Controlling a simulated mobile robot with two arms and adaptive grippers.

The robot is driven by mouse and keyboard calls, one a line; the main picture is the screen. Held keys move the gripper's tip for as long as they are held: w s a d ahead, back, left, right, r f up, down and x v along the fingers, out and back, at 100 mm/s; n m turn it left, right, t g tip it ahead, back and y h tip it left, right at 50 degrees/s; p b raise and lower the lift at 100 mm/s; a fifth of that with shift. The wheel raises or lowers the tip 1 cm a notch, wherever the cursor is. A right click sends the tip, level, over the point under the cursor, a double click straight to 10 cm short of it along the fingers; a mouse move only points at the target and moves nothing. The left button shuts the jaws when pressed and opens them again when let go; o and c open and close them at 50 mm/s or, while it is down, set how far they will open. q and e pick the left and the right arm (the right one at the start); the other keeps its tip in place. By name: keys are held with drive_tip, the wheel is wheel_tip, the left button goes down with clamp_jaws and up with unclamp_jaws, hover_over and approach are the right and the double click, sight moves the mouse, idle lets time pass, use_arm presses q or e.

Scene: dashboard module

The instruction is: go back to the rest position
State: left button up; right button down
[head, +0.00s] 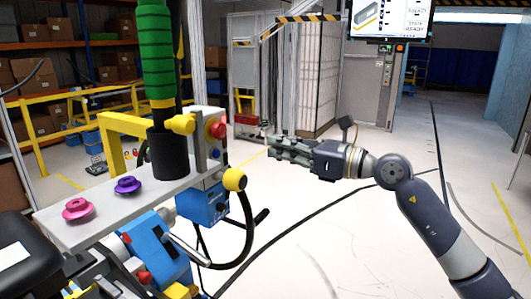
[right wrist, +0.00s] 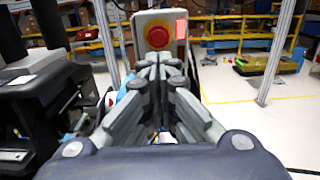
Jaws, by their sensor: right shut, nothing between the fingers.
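My right gripper (head: 275,149) is in the middle of the head view, its arm coming in from the right. Its fingers point left, toward the workstation's control box (head: 208,135) with the red button (head: 217,130), and a gap shows between them. In the right wrist view the gripper (right wrist: 160,68) is shut and empty, with its tips together below the red button (right wrist: 158,37). My left gripper is not in the head view.
A grey shelf plate (head: 110,207) with a pink knob (head: 77,209) and a purple knob (head: 127,185) is at the left. A green-wrapped tool (head: 157,50) stands in a black holder. A black hose loops below the box. The floor (head: 340,235) at right is clear.

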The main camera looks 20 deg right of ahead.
drive_tip(key=shift+s+d, duration=0.2)
drive_tip(key=shift+s, duration=0.05)
idle(0.3)
